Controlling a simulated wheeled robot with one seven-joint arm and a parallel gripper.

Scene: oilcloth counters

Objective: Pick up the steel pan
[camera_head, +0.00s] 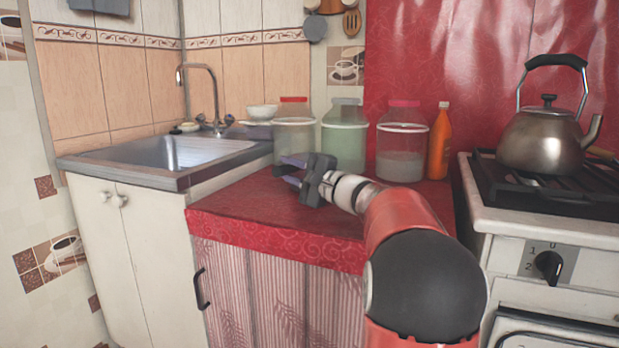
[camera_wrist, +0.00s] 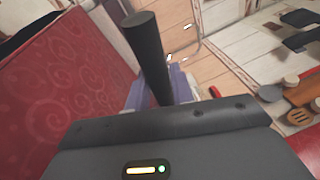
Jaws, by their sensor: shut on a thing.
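My gripper (camera_head: 284,170) is low over the red counter, pointing left toward the sink, with its dark body and bluish fingers in view. In the wrist view a black rod, which looks like the handle of the steel pan (camera_wrist: 149,55), stands up beside the jaws. The gripper is shut on it. The pan's bowl cannot be made out in either view, and the gripper body covers the lower end of the handle. Whether the pan touches the counter cannot be told.
A red counter (camera_head: 240,206) lies under my gripper. Several lidded jars, including a green one (camera_head: 344,137), and an orange bottle (camera_head: 439,145) stand behind it. A sink (camera_head: 172,154) with a tap is left. A kettle (camera_head: 543,138) sits on the stove at right.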

